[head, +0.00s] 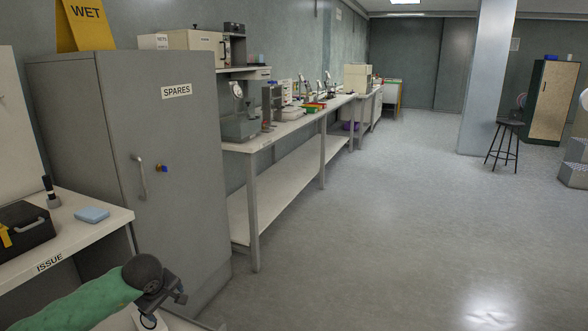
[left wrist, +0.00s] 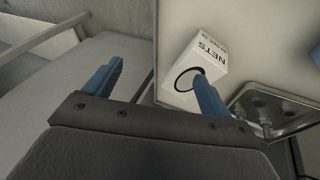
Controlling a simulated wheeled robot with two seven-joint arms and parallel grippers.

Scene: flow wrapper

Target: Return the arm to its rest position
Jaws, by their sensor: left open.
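My left arm comes in at the bottom left of the head view, in a green sleeve. Its dark left gripper (head: 172,292) hangs in front of the grey cabinet, near the issue bench. In the left wrist view the two blue fingers of the left gripper (left wrist: 157,70) stand wide apart with nothing held between them. A white box marked NETS (left wrist: 207,52) lies beyond the right finger, which hides part of it; I cannot tell whether they touch. My right gripper is not in view.
The grey SPARES cabinet (head: 175,130) stands close beside the arm. The ISSUE bench (head: 95,235) holds a black case (head: 25,228) and a blue pad (head: 92,215). A metal tray (left wrist: 270,108) shows in the left wrist view. The floor (head: 400,220) to the right is clear.

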